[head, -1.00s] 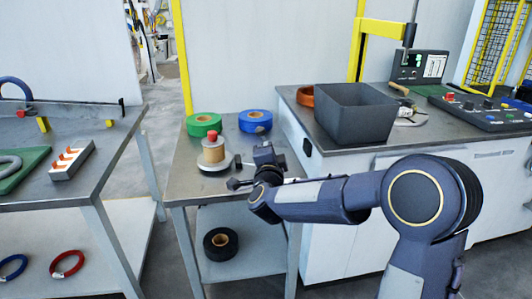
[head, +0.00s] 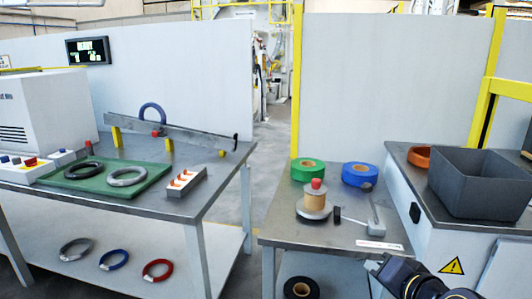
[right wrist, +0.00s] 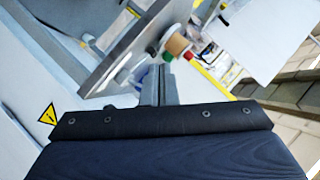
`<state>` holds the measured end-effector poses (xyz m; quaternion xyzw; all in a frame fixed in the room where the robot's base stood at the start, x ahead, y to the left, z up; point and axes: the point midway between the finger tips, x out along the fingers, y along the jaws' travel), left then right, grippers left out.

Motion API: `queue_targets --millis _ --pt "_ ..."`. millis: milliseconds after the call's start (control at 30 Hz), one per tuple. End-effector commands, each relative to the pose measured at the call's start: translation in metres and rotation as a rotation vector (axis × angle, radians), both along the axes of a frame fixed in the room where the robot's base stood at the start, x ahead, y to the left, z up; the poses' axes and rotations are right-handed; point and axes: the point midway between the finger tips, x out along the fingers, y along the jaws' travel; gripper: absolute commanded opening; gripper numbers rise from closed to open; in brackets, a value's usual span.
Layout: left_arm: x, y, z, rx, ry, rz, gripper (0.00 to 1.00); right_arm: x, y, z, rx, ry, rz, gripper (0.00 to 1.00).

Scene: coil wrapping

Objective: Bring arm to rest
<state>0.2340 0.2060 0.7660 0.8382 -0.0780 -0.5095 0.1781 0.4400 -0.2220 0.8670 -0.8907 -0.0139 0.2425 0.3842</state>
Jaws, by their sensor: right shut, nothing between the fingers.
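My right gripper (head: 374,264) shows at the bottom right of the head view, low beside the front edge of the small metal table (head: 285,232). In the right wrist view its fingers (right wrist: 158,80) are shut together with nothing between them. They are apart from the spool with a red top (right wrist: 178,44), which is seen beyond them. In the head view this spool (head: 315,200) stands upright on the small table. My left gripper is not in view.
Green tape (head: 308,170) and blue tape (head: 359,174) lie on the small table; black tape (head: 301,288) is on its lower shelf. A grey bin (head: 482,187) stands on the right counter. The left bench (head: 120,208) holds cable coils on a green mat (head: 75,188).

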Motion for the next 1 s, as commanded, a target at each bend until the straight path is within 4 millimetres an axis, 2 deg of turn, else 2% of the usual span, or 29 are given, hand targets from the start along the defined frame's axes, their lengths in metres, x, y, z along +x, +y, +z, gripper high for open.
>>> queue_targets --millis 33,100,300,500,533,867,1000 --pt "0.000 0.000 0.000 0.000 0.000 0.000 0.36 -0.030 0.003 -0.010 -0.047 0.053 0.061 0.00" --pt "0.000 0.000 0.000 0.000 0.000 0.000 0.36 -0.066 0.008 -0.028 -0.109 0.133 0.144 0.00" --pt "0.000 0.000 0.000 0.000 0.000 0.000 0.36 -0.145 0.014 -0.069 -0.231 0.310 0.311 0.00" --pt "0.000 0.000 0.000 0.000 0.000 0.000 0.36 -0.212 0.015 -0.104 -0.318 0.462 0.434 0.00" --pt "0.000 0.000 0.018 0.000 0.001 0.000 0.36 -0.208 0.015 -0.084 -0.314 0.460 0.432 0.00" --pt "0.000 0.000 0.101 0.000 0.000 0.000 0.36 -0.206 0.016 0.000 -0.311 0.456 0.430 0.00" --pt "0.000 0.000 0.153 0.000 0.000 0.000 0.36 -0.206 0.016 0.052 -0.310 0.456 0.430 0.00"
